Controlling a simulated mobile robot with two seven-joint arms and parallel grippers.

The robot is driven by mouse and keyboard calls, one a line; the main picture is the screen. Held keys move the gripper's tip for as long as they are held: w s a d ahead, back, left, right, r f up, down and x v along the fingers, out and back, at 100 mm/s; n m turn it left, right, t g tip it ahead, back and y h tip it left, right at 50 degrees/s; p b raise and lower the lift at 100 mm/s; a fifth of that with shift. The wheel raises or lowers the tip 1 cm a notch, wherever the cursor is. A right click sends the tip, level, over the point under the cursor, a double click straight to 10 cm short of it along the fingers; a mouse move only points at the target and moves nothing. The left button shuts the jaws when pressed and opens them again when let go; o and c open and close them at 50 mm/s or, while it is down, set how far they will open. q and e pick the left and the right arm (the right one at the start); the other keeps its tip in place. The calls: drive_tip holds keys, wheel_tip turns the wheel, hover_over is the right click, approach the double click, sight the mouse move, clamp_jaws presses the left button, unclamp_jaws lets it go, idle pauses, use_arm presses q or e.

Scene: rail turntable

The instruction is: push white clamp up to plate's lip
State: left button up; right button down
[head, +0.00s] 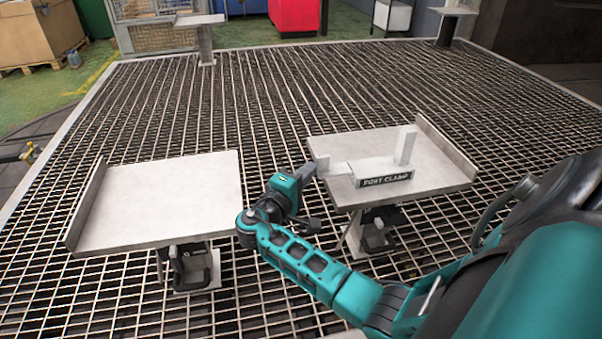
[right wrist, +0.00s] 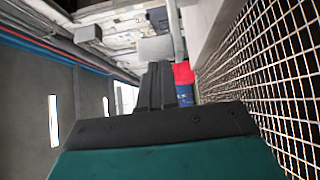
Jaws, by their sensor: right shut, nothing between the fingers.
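The white clamp (head: 372,168) sits on the right-hand plate (head: 345,142) in the head view. It has a low base, a tall upright block at its right end and a dark "POST CLAMP" label on its near side. The plate's lip (head: 446,147) rises along its right edge, with bare plate between it and the clamp. My right gripper (head: 308,171) is shut and empty at the clamp's left end, very close to it; contact cannot be made out. In the right wrist view, the shut fingers (right wrist: 157,72) point at a pale block. My left gripper is out of view.
A second plate (head: 185,195) with a lip on its left stands at the left. Both plates stand on posts above the dark grating floor (head: 270,100). Open grating lies between and behind them. A red bin (head: 294,14) stands far back.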

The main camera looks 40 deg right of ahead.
sight(364, 174)
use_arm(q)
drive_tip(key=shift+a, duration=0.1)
use_arm(e)
drive_tip(key=s+d, duration=0.2)
drive_tip(key=d, duration=0.2)
drive_tip(key=s+d+p, duration=0.1)
drive_tip(key=s+d, duration=0.1)
drive_tip(key=d, duration=0.2)
drive_tip(key=s+d+p, duration=0.1)
drive_tip(key=s+d, duration=0.2)
drive_tip(key=d, duration=0.1)
drive_tip(key=shift+d, duration=0.15)
drive_tip(key=shift+s+d, duration=0.1)
drive_tip(key=shift+d, duration=0.15)
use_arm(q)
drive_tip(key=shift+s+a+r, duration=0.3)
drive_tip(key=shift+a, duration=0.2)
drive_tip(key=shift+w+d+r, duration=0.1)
use_arm(e)
drive_tip(key=shift+a, duration=0.1)
